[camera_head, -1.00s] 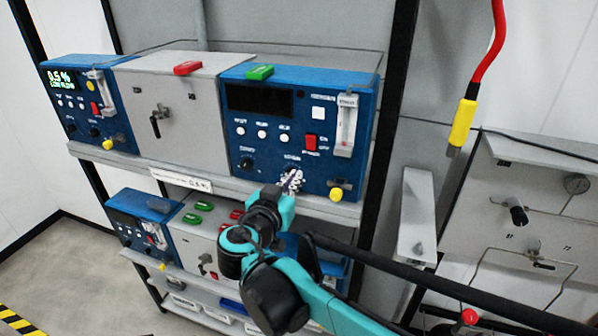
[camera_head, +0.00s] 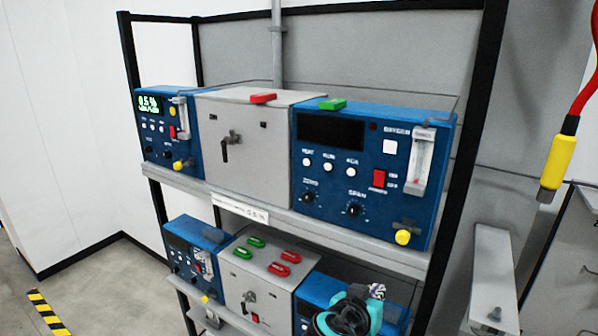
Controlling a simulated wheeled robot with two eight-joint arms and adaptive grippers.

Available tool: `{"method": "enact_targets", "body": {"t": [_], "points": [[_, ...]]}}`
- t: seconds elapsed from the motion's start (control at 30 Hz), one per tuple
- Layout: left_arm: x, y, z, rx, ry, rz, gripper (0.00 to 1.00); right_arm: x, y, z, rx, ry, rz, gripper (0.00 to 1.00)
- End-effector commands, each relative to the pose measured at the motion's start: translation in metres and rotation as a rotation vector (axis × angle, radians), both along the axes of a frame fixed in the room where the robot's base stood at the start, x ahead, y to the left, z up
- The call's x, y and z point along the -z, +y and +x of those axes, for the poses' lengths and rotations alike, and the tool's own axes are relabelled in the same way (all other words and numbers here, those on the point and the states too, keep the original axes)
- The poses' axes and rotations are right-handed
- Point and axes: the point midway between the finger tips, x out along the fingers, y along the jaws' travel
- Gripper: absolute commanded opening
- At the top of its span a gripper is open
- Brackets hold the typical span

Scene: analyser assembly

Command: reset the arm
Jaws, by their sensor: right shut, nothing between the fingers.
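My right gripper (camera_head: 376,291) is at the bottom right of the head view, at the end of a teal and black arm (camera_head: 350,314). It is shut and empty, in front of the lower shelf's right blue analyser (camera_head: 312,290), which it partly hides. It is apart from the upper right blue analyser (camera_head: 372,170), whose dark display, knobs, red switch and yellow knob all show. My left gripper is not in view.
The upper shelf (camera_head: 300,225) also holds a grey box (camera_head: 245,150) and a lit blue analyser (camera_head: 165,130). Red and green blocks lie on top. A black rack post (camera_head: 470,150) stands at the right. A red cable with a yellow plug (camera_head: 558,162) hangs far right.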

Motion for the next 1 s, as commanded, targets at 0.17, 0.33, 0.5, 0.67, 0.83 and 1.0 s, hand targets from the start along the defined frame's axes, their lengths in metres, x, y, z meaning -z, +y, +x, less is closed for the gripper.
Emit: {"method": "enact_targets", "body": {"t": [0.17,0.33,0.5,0.67,0.83,1.0], "points": [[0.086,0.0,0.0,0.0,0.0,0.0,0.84,0.142,-0.025,-0.045,-0.072,0.23,0.069,0.0],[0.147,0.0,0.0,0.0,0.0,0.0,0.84,0.248,-0.026,-0.085,-0.193,0.381,0.155,0.0],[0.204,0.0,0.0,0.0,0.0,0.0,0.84,0.335,-0.015,-0.117,-0.335,0.452,0.239,0.0],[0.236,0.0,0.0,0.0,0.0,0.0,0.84,0.381,-0.002,-0.133,-0.439,0.458,0.289,0.0],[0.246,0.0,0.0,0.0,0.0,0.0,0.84,0.396,0.005,-0.138,-0.489,0.452,0.308,0.0],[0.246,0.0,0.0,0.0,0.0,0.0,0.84,0.396,0.005,-0.139,-0.491,0.451,0.309,0.0]]}}
